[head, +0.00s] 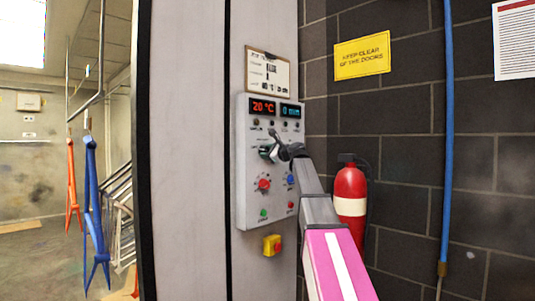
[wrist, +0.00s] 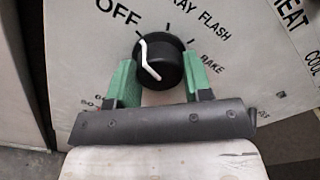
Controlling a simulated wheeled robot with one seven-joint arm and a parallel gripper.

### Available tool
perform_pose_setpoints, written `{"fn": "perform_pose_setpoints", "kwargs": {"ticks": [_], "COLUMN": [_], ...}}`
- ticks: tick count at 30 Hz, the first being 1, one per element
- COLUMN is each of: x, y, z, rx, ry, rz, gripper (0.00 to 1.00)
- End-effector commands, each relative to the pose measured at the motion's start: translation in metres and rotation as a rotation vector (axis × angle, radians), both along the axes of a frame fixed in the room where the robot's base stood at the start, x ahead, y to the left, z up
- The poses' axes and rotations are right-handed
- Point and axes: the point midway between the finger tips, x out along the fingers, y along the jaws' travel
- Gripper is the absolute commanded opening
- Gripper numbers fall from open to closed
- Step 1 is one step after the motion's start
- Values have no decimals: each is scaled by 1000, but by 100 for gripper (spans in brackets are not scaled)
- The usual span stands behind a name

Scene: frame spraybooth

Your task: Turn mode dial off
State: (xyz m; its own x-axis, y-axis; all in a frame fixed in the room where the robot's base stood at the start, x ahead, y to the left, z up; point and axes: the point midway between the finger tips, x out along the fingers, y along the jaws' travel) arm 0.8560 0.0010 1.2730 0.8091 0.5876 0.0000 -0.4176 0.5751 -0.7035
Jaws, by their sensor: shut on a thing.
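The mode dial (wrist: 163,66) is a round black knob with a white pointer line, on a pale panel face. In the wrist view, the pointer's upper end is toward the OFF label (wrist: 120,12) at the upper left. Flash and bake labels are at the upper right. My gripper (wrist: 159,75) has its green finger pads on either side of the knob, shut on it. In the head view my gripper (head: 269,151) is at the middle of the grey control panel (head: 247,205) and mostly hides the dial.
The panel also carries lit displays (head: 263,107), a red knob (head: 264,184) and small buttons. A yellow box with a red button (head: 272,245) is below. A red fire extinguisher (head: 350,188) stands right, behind my arm. Blue and orange hanging pieces (head: 95,200) are far left.

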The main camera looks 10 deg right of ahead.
Motion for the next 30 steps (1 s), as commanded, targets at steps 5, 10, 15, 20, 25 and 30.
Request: {"fn": "perform_pose_setpoints", "kwargs": {"ticks": [5, 10, 15, 20, 25, 30], "x": [-1, -1, -1, 0, 0, -7], "y": [0, 0, 0, 0, 0, -5], "z": [0, 0, 0, 0, 0, 0], "rx": [-17, -19, -19, -18, -17, -17], "ry": [-11, -13, -13, -12, -12, -12], "rz": [1, 1, 1, 1, 0, 0], "gripper": [22, 22, 22, 72, 72, 72]}}
